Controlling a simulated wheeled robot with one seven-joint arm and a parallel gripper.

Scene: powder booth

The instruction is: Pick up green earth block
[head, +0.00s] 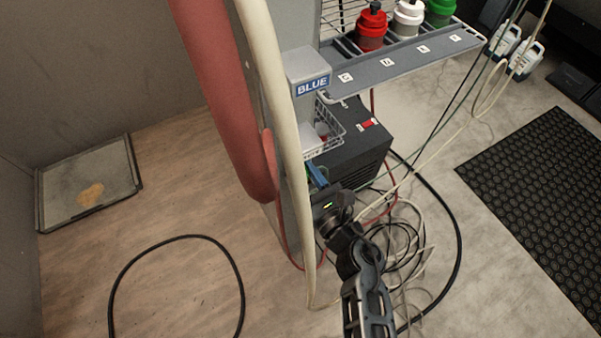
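I cannot make out a green earth block in this view. My gripper (318,182) is in the middle of the view, beside the grey post and just below the white wire basket (328,130). A small blue piece shows at its tip; I cannot tell what it is. The fingers are largely hidden, so I cannot tell whether they are open or shut.
A grey shelf (400,62) holds red (371,30) and white (407,18) containers. Below it stands a black box (352,155). Thick red and cream hoses hang in front at left. Cables lie coiled on the floor. A tray (88,180) and a black mat (540,190) lie aside.

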